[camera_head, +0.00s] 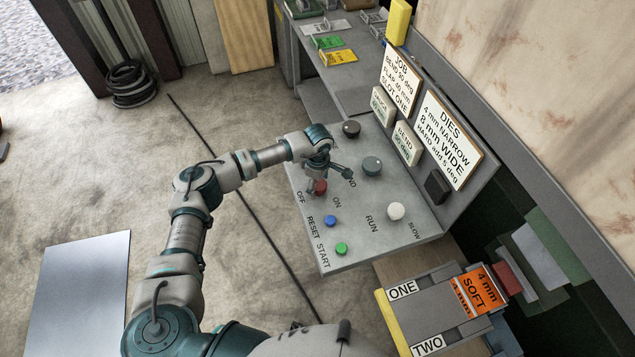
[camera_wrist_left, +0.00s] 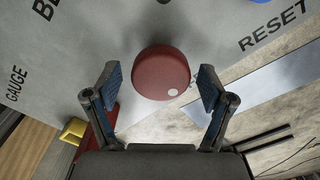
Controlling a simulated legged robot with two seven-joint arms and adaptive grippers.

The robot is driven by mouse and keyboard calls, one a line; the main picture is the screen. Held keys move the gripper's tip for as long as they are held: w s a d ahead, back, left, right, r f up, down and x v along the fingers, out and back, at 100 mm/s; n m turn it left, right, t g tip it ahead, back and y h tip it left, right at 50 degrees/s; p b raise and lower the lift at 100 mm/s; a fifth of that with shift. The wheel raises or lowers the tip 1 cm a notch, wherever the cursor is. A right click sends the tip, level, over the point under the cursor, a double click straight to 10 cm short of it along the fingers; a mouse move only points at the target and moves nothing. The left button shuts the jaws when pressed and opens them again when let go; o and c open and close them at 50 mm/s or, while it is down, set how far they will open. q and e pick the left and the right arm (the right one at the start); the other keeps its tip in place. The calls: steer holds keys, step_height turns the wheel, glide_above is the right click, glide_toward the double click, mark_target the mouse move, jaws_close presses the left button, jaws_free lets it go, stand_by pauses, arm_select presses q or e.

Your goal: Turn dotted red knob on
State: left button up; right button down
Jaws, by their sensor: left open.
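The red knob (camera_head: 320,187) sits on the sloped grey control panel between the OFF and ON labels, partly hidden by my gripper in the head view. In the left wrist view the round red knob (camera_wrist_left: 158,70) shows a white dot near its lower right edge. My left gripper (camera_head: 326,179) is open over the knob. In the left wrist view its two blue-padded fingers stand on either side of the knob, with a gap on both sides, and appear apart from it. My right gripper is not in view.
A blue button (camera_head: 330,220) and a green button (camera_head: 341,249) lie below the knob. A white knob (camera_head: 396,211), a grey knob (camera_head: 372,166) and a black knob (camera_head: 351,129) are also on the panel. Sign boards (camera_head: 448,140) stand along its back edge.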

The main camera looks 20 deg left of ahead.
arm_select(q)
steer(key=shift+d, duration=0.15)
steer(key=c, duration=0.3)
steer(key=shift+d+r, duration=0.1)
steer(key=c, duration=0.9)
steer(key=shift+o, duration=0.2)
